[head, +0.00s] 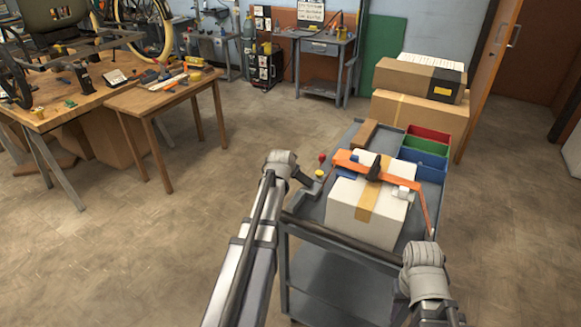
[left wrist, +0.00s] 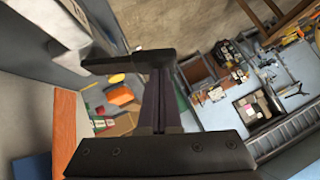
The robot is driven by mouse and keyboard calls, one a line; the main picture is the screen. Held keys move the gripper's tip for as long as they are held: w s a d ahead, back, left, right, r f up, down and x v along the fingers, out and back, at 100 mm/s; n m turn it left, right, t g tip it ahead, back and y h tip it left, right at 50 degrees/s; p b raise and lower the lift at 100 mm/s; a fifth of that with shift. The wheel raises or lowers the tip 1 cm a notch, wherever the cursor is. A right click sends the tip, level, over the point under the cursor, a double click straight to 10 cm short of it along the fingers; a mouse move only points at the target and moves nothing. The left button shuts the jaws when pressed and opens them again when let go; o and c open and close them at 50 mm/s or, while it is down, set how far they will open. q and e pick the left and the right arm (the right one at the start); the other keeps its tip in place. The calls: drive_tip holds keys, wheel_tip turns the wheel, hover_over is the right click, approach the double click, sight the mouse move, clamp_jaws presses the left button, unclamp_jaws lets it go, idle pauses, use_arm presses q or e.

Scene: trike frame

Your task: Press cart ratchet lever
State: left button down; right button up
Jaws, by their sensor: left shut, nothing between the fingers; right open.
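A black ratchet with its lever (head: 374,168) sits on an orange strap (head: 347,160) across a white box (head: 365,210). The box stands on the top of a grey cart (head: 335,240). My left gripper (head: 310,190) is shut and empty at the cart's left side, left of the box and apart from the ratchet. Its dark fingers also show in the left wrist view (left wrist: 150,62). My right gripper (head: 422,257) is open near the cart's front right corner, right of the box; its fingertips are hard to make out. Neither gripper touches the lever.
Red, green and blue bins (head: 422,160) stand at the cart's back right. A red knob (head: 322,158) and a yellow knob (head: 319,173) are near the left gripper. Cardboard boxes (head: 418,115) are behind the cart. A wooden workbench (head: 165,95) is at left, with open floor between.

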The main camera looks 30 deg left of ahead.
use_arm(q)
drive_tip(key=shift+a+f+n+h+b, duration=0.5)
drive_tip(key=shift+a+f+h+b, duration=0.1)
drive_tip(key=shift+a+f+h, duration=0.35)
drive_tip(key=shift+w+a+f+n+h+b, duration=0.1)
drive_tip(key=shift+a+f+n+h+b, duration=0.2)
drive_tip(key=shift+f+h+b, duration=0.35)
drive_tip(key=shift+a+f+n+h+b, duration=0.2)
drive_tip(key=shift+f+h+b, duration=0.15)
drive_tip(key=shift+f+b, duration=0.4)
drive_tip(key=shift+a+f+n+h+b, duration=0.1)
drive_tip(key=shift+f+n+h+b, duration=0.2)
drive_tip(key=shift+f+b, duration=0.4)
drive_tip(key=shift+s, duration=0.2)
